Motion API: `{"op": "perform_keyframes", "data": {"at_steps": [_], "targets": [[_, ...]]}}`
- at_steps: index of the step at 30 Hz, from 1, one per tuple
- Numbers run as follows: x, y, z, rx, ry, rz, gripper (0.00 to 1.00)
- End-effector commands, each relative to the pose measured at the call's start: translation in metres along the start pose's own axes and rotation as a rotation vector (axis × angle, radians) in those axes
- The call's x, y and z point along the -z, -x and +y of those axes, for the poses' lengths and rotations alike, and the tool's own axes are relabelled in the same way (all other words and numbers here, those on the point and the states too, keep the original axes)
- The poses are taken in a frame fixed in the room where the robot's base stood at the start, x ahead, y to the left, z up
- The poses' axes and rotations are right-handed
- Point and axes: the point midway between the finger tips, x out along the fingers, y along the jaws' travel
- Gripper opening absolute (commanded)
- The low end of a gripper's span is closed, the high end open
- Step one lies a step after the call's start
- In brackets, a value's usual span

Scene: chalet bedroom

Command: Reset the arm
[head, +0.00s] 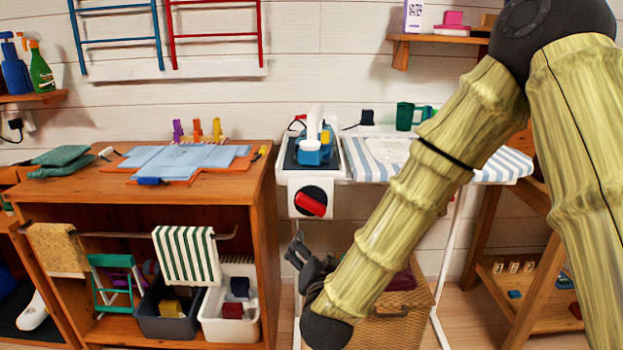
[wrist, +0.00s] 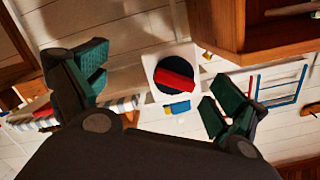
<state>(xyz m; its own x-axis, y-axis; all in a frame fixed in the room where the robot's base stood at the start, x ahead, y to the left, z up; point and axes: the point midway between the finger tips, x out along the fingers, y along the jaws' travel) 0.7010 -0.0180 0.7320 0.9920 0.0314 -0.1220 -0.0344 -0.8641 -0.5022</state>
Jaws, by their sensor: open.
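My bamboo-textured arm (head: 410,210) comes down from the upper right of the head view and bends at a dark joint low in the middle. My gripper (head: 296,250) is dark and sits below the red knob (head: 311,204) on its white panel, in front of the gap beside the wooden cabinet. In the wrist view my gripper (wrist: 155,98) has its two green-padded fingers wide apart with nothing between them. The red knob on a black disc (wrist: 175,80) shows beyond the fingertips, apart from them.
A wooden cabinet (head: 266,215) stands left of my gripper, with a striped towel (head: 186,256) hanging in front. An ironing board (head: 505,166) with a blue iron (head: 314,150) is above. A wicker-fronted box (head: 390,318) is behind my forearm. Thin white legs (head: 450,250) stand nearby.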

Motion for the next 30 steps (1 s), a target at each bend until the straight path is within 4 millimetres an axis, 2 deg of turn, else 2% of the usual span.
{"op": "perform_keyframes", "data": {"at_steps": [1, 3, 8, 14, 17, 21, 25, 30], "targets": [[-0.023, 0.001, 0.021, -0.021, 0.022, -0.056, 0.96], [-0.053, 0.005, 0.049, -0.045, 0.052, -0.137, 0.96], [-0.118, 0.024, 0.112, -0.102, 0.116, -0.321, 0.96], [-0.191, 0.069, 0.191, -0.175, 0.188, -0.556, 0.96], [-0.223, 0.098, 0.230, -0.211, 0.220, -0.676, 0.96], [-0.261, 0.147, 0.281, -0.262, 0.264, -0.846, 0.96], [-0.288, 0.199, 0.326, -0.309, 0.300, -1.005, 0.96], [-0.309, 0.261, 0.369, -0.361, 0.334, -1.176, 0.96]]}}
